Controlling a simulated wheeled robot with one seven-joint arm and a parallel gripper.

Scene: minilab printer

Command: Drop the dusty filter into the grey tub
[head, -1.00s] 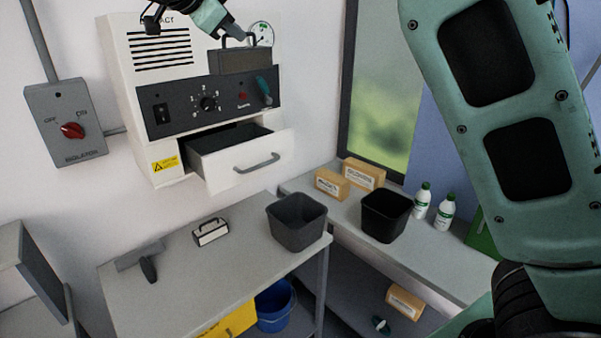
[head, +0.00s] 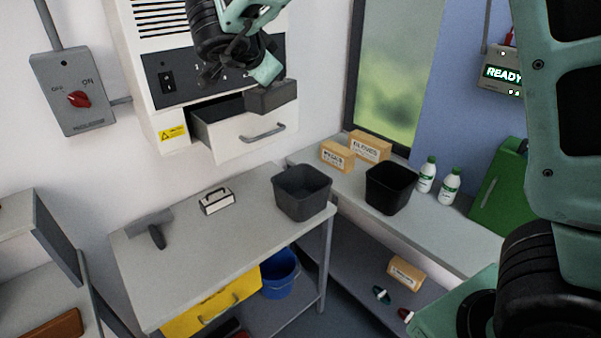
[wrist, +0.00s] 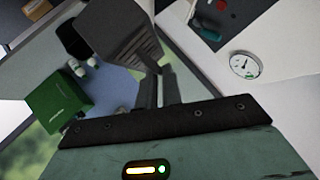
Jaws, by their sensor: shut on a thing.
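My gripper (head: 266,76) is shut on the dusty filter (head: 272,97), a dark grey block, and holds it in the air in front of the printer's open drawer. In the wrist view the filter (wrist: 120,32) juts out beyond the gripper's fingers (wrist: 160,86), its ribbed side showing. The grey tub (head: 302,192) stands upright on the right end of the grey bench, below and a little right of the filter in the head view. Its opening faces up and looks empty.
The white drawer (head: 240,145) is pulled out below the control panel. A black bin (head: 390,188) stands on the right counter, near cardboard boxes (head: 338,155) and white bottles (head: 449,187). A white block with a handle (head: 216,201) and a brush (head: 150,231) lie on the bench.

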